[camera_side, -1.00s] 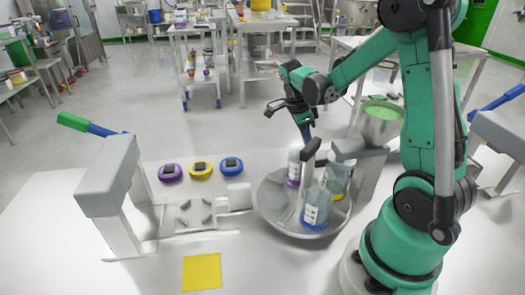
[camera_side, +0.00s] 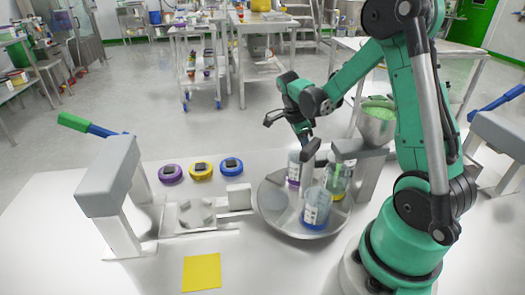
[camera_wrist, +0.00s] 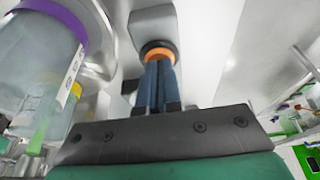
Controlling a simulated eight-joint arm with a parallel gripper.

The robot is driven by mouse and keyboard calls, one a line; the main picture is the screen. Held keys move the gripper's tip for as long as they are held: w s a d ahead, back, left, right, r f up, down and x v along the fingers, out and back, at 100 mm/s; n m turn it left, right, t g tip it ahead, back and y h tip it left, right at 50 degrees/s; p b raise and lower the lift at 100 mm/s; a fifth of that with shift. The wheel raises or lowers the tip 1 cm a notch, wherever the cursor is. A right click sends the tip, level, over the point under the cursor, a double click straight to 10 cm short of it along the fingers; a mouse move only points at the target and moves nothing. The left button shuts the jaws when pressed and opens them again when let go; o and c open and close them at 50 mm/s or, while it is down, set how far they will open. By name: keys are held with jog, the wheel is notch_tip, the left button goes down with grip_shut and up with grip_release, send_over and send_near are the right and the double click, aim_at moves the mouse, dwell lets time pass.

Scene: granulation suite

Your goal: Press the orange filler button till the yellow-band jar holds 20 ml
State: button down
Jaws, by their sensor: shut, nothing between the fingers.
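The yellow-band jar (camera_side: 339,188) stands on the round turntable (camera_side: 270,205), under the filler spout. A green streak shows inside it; its level cannot be read. The orange filler button (camera_wrist: 159,51) shows as an orange ring on a grey housing in the wrist view. My gripper (camera_wrist: 158,66) is shut and empty, its blue fingers overlapping the button; whether they touch it I cannot tell. In the side view my gripper (camera_side: 306,137) points down behind the jars.
The purple-band jar (camera_side: 293,170) and blue-band jar (camera_side: 315,210) share the turntable. A hopper of green granules (camera_side: 378,115) stands at the right. Purple (camera_side: 171,173), yellow (camera_side: 201,171) and blue (camera_side: 231,166) lids lie at the left. A yellow square (camera_side: 202,272) lies in front.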

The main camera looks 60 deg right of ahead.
jog(key=shift+f, duration=0.4)
notch_tip(320, 180, up, 5)
jog(key=shift+r, duration=0.1)
jog(key=v, duration=0.9)
jog(key=shift+r, duration=0.3)
jog(key=shift+a, duration=0.1)
jog(key=a+f+n+t+y, duration=0.1)
jog(key=a+n+t, duration=0.3)
jog(key=a+n, duration=0.4)
jog(key=s+a+f+n+t+y, duration=0.1)
jog(key=a+n+t, duration=0.4)
jog(key=n, duration=1.4)
jog(key=a+f, duration=0.1)
jog(key=a, duration=0.3)
jog(key=shift+a+f+t, duration=0.15)
jog(key=shift+f+t, duration=0.1)
jog(key=shift+t, duration=0.05)
